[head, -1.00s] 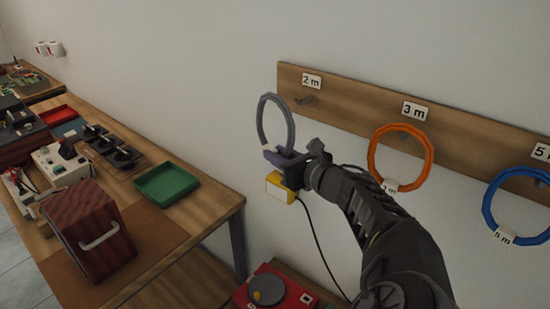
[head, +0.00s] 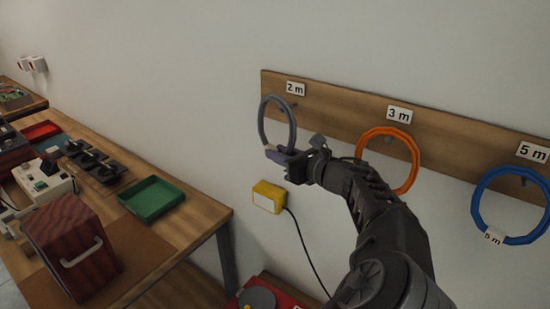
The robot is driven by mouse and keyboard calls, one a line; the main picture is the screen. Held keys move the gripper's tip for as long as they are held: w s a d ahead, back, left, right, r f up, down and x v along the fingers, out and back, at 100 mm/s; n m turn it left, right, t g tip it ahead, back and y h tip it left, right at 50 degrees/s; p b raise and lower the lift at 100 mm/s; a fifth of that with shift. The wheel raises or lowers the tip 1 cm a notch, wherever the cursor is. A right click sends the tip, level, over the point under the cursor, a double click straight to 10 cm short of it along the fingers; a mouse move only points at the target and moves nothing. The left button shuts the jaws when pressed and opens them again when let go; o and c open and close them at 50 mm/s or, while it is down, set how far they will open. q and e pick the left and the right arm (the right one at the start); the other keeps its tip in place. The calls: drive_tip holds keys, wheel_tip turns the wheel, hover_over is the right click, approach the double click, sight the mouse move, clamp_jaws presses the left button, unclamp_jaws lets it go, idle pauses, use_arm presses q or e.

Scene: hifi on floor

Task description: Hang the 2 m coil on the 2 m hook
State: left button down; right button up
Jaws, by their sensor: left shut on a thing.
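The grey coil (head: 261,125) is an upright ring in front of the wall board's left end. My left gripper (head: 279,153) is shut on the coil's lower edge, where a small pale tag shows. The 2 m hook (head: 293,105) is a short peg under the "2 m" label (head: 295,89). The coil's upper right edge overlaps the hook area in the head view. I cannot tell whether the peg passes through the ring or touches it. My right gripper is not in view.
An orange coil (head: 413,150) hangs under "3 m", partly behind my arm. A blue coil (head: 477,212) hangs under "5 m". A yellow box (head: 268,197) with a cable is on the wall below. At left, a workbench (head: 190,205) holds a green tray (head: 152,199) and a dark red case (head: 70,245).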

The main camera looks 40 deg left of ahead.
use_arm(q)
drive_tip(key=w, duration=0.1)
drive_tip(key=w+f, duration=0.1)
drive_tip(key=w, duration=0.1)
drive_tip(key=shift+w+f, duration=0.2)
drive_tip(key=shift+f, duration=0.2)
idle(0.3)
idle(0.4)
drive_tip(key=c, duration=1.2)
unclamp_jaws()
drive_tip(key=shift+o, duration=0.2)
drive_tip(key=shift+p, duration=0.35)
